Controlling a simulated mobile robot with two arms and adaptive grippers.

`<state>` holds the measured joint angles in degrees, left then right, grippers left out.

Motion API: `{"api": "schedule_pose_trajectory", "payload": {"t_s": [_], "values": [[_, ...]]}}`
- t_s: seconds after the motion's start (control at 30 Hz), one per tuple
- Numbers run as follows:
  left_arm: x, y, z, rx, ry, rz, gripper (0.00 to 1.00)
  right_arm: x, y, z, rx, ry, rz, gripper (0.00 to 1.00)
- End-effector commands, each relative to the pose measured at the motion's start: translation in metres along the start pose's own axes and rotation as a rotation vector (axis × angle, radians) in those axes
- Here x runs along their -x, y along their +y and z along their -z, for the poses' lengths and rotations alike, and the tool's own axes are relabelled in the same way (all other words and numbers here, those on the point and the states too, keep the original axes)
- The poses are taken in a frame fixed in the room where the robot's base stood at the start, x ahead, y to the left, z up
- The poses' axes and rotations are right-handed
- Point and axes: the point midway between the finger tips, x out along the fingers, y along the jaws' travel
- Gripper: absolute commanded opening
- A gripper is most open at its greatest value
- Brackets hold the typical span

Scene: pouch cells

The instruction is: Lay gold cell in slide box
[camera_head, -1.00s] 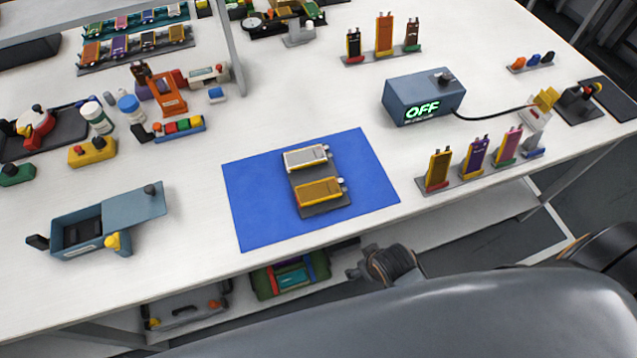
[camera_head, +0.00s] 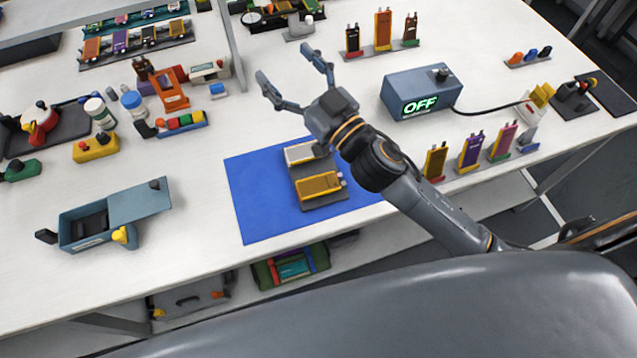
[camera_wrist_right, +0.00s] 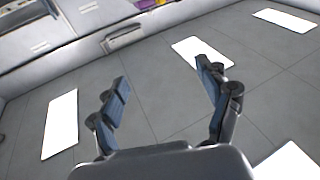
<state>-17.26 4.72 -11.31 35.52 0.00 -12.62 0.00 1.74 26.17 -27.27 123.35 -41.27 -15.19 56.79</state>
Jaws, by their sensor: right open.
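The gold cell (camera_head: 318,186) lies flat on a dark plate (camera_head: 327,203) on the blue mat (camera_head: 262,205). A silver cell (camera_head: 300,153) lies behind it, partly covered by my right gripper. The slide box (camera_head: 85,229) is blue-grey and stands at the front left, its lid (camera_head: 138,203) drawn to the right and its dark inside showing. My right gripper (camera_head: 288,68) is open and empty, raised over the table with its fingers pointing up and left. My left gripper is not in view.
A blue-grey device (camera_head: 422,92) reading OFF stands at the right with a cable. Upright cells stand in a rack (camera_head: 470,165) near my right forearm. A yellow block (camera_head: 96,148) and bottles stand at the left. The table between slide box and mat is clear.

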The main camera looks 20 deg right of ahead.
Motion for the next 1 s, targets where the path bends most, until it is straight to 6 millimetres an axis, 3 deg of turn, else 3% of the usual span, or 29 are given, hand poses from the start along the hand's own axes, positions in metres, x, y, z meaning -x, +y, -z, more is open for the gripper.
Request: {"api": "schedule_pose_trajectory", "payload": {"t_s": [0.07,0.17,0.23,0.33,0.47,0.6,0.7,0.8,0.9,1.0], "values": [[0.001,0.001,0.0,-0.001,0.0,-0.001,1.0,-0.012,-0.035,0.029,0.041,0.118,0.213,0.77],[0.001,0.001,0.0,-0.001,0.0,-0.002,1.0,-0.007,-0.082,0.04,0.092,0.169,0.512,0.77],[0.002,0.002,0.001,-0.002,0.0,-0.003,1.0,0.005,-0.107,0.031,0.136,0.133,0.721,0.77],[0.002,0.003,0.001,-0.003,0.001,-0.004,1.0,0.03,-0.122,-0.002,0.219,-0.023,0.989,0.77],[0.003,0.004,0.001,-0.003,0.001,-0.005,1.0,0.065,-0.097,-0.059,0.334,-0.371,1.213,0.77],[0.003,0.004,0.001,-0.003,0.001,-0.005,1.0,0.097,-0.034,-0.104,0.428,-0.777,1.263,0.77],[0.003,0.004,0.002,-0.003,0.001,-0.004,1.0,0.112,0.006,-0.118,0.466,-0.994,1.229,0.77],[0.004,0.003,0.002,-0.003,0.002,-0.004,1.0,0.122,0.032,-0.124,0.484,-1.126,1.194,0.77],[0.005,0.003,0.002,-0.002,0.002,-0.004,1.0,0.127,0.04,-0.13,0.489,-1.181,1.176,0.77],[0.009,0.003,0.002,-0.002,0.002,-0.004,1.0,0.129,0.033,-0.144,0.486,-1.189,1.176,0.77]]}}
